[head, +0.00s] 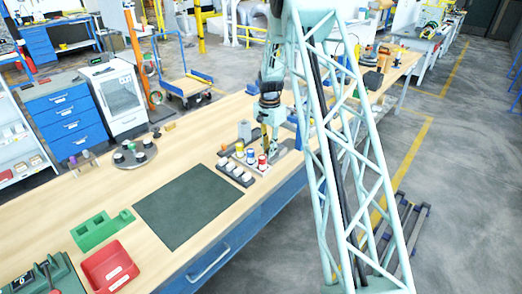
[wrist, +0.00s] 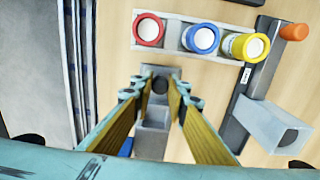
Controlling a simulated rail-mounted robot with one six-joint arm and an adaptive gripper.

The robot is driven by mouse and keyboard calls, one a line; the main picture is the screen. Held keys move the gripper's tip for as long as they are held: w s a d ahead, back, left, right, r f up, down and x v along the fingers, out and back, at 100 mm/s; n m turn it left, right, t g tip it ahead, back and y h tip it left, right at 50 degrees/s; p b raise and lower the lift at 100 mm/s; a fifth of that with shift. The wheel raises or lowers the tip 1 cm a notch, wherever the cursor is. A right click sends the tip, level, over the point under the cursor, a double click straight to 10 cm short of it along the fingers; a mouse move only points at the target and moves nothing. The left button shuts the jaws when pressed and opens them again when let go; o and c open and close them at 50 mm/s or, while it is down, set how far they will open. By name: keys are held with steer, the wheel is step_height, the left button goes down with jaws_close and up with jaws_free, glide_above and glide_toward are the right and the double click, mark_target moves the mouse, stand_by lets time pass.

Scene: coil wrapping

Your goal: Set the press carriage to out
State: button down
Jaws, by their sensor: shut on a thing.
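My gripper (wrist: 159,92) reaches down to a grey fixture on the wooden bench, which I take to be the press. Its yellow fingers are closed around a small dark knob (wrist: 160,85) on a grey piece that looks like the press carriage (wrist: 148,71). A grey channel (wrist: 153,128) runs from there toward the bottom of the wrist view, between the fingers. I cannot tell the carriage's exact position along the channel.
A rack (wrist: 172,40) holding red, blue and yellow capped cylinders lies close beyond the fingertips. To the right stand a dark bar with an orange end (wrist: 294,32) and a grey block (wrist: 268,122). A dark mat (head: 188,205) lies on the bench.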

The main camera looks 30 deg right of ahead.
steer(key=shift+s+a, duration=0.1)
steer(key=shift+a, duration=0.05)
steer(key=c, duration=2.5)
jaws_free()
steer(key=shift+a, duration=0.15)
steer(key=shift+c, duration=0.2)
steer(key=shift+r, duration=0.1)
steer(key=shift+r, duration=0.4)
step_height(320, 180, up, 11)
